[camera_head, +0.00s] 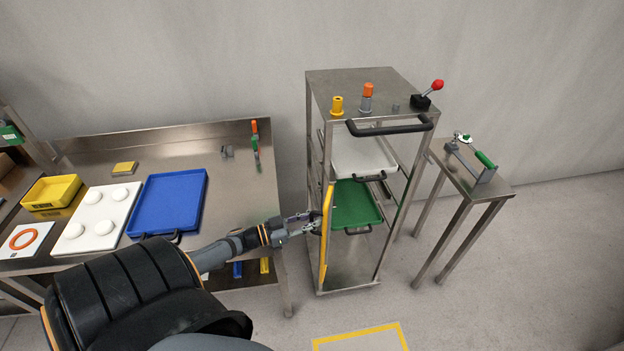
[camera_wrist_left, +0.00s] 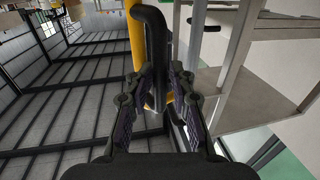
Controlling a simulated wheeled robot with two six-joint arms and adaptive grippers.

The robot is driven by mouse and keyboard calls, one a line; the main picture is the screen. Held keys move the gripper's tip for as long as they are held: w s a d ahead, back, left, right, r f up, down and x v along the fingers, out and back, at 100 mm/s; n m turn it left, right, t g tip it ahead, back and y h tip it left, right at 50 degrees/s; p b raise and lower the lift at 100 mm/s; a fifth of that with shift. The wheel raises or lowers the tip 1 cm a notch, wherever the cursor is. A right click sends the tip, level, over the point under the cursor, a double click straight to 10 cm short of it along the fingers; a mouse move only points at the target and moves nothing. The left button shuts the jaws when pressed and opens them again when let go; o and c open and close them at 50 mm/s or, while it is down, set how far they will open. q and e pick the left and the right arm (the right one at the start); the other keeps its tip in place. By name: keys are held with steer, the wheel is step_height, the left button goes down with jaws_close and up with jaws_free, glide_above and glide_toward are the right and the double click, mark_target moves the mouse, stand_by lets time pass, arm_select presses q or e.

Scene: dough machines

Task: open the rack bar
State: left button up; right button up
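The rack bar (camera_head: 327,236) is a yellow upright strip at the front left post of the steel rack (camera_head: 350,267). In the left wrist view the yellow bar (camera_wrist_left: 137,38) stands behind its black handle (camera_wrist_left: 153,50). My left gripper (camera_head: 308,221) reaches the bar from the left. In the left wrist view its two fingers (camera_wrist_left: 158,82) stand on either side of the black handle, with the tips leaning in against it. The contact itself is partly hidden. My right gripper is not in view.
The rack holds a white tray (camera_head: 350,155) and a green tray (camera_head: 355,217), with a black push handle (camera_head: 390,129) on top. A steel table (camera_head: 232,195) with a blue tray (camera_head: 170,201) stands left. A small stand (camera_head: 492,192) stands right.

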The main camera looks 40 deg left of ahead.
arm_select(q)
steer(key=shift+s+a, duration=0.1)
steer(key=v, duration=0.7)
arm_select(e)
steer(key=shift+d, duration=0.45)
arm_select(q)
steer(key=shift+s+a+f, duration=0.1)
steer(key=shift+s, duration=0.05)
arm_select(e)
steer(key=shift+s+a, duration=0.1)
